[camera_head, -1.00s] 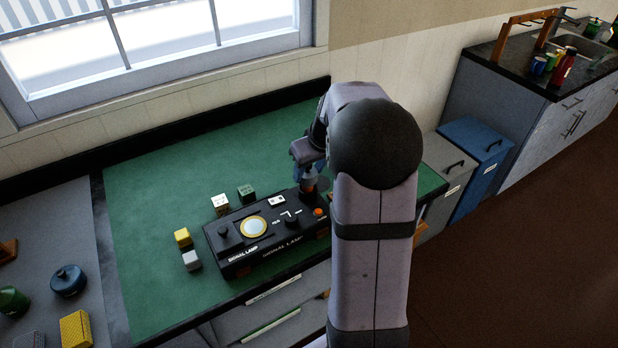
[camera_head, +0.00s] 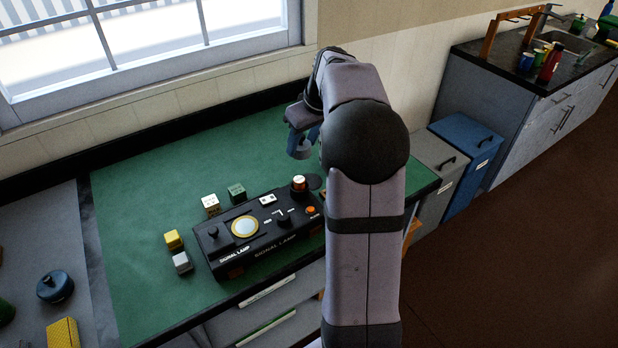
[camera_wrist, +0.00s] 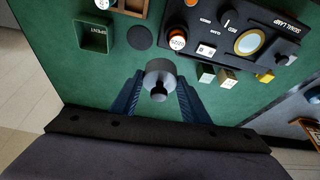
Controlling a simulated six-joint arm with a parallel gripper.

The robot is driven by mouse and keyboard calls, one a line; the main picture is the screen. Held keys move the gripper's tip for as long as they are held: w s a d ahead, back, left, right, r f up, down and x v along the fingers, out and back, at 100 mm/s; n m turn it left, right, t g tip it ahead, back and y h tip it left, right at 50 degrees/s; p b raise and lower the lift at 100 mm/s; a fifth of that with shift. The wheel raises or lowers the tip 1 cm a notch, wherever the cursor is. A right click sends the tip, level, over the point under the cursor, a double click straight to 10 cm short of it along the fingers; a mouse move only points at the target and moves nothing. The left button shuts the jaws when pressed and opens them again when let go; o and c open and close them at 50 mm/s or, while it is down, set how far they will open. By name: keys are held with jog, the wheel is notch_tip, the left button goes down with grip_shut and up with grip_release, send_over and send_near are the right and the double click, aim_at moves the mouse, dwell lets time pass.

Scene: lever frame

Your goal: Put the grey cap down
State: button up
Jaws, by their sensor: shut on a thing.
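My gripper (camera_wrist: 160,97) is shut on the grey cap (camera_wrist: 160,72), a round grey piece with a knob between the blue fingers. In the head view my gripper (camera_head: 301,134) holds the cap (camera_head: 299,150) above the green mat, behind the signal lamp box. The black signal lamp box (camera_head: 262,254) stands on the mat. At its back right corner an uncovered cylinder (camera_head: 299,184) with a copper-coloured side shows; its pale top shows in the wrist view (camera_wrist: 178,41). A dark round disc (camera_wrist: 140,37) lies flat on the mat beside the box, apart from the cap.
A green tray marked SPENT (camera_wrist: 92,36) and a wooden tray (camera_wrist: 131,7) are beyond the disc in the wrist view. White (camera_head: 210,204), green (camera_head: 236,193), yellow (camera_head: 173,239) and grey (camera_head: 181,262) cubes stand around the box. The mat (camera_head: 150,190) behind them is clear.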

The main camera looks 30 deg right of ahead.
jog(key=w+d+f+n+y, duration=0.1)
jog(key=w+d+f+n, duration=0.2)
jog(key=w+d+f, duration=0.3)
jog(key=shift+s+d+f+p, duration=0.15)
jog(key=shift+f+p, duration=0.35)
jog(key=shift+f, duration=1.25)
jog(key=shift+s+a+f+p, duration=0.1)
jog(key=shift+s+f+p, duration=0.3)
jog(key=shift+f, duration=1.4)
jog(key=shift+s+d+f+p, duration=0.1)
jog(key=shift+f+p, duration=0.45)
jog(key=shift+f, duration=1.5)
jog(key=shift+f+b, duration=0.25)
jog(key=shift+b, duration=0.1)
jog(key=o, duration=0.7)
jog(key=shift+r, duration=0.1)
jog(key=shift+o, duration=0.2)
jog(key=shift+r, duration=0.1)
